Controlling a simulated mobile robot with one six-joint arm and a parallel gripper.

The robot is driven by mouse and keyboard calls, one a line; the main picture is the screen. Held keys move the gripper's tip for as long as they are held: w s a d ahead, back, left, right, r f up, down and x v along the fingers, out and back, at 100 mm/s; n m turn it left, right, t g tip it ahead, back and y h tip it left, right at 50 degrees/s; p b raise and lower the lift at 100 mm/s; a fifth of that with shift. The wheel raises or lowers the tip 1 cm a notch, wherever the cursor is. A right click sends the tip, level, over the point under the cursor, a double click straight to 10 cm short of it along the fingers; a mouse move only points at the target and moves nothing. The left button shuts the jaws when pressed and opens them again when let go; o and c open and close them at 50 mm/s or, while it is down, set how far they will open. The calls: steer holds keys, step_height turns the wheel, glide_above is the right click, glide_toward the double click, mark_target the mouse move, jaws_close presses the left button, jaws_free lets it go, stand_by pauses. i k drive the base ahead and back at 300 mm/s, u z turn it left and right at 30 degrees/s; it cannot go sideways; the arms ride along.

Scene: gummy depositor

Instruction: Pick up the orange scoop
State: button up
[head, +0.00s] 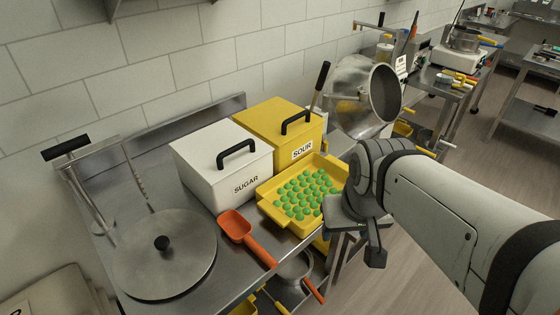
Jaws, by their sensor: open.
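The orange scoop (245,234) lies on the steel counter, in front of the white SUGAR box. Its bowl points to the upper left and its handle runs down to the right, reaching the counter's front edge. My gripper (375,257) is to the right of the scoop, clear of it, just past the right side of the yellow tray. It points downward and is open. Its fingers are small and partly hidden by the wrist, and nothing shows between them.
A yellow tray (268,208) of green gummies stands right of the scoop. The white SUGAR box (205,172) and yellow SOUR box (262,122) stand behind. A round steel lid (165,270) lies to the left. A steel pan (292,268) is below the counter edge.

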mark_target(239, 229)
steer(key=z, duration=2.35)
steer(key=k, duration=1.15)
steer(key=u, duration=0.9)
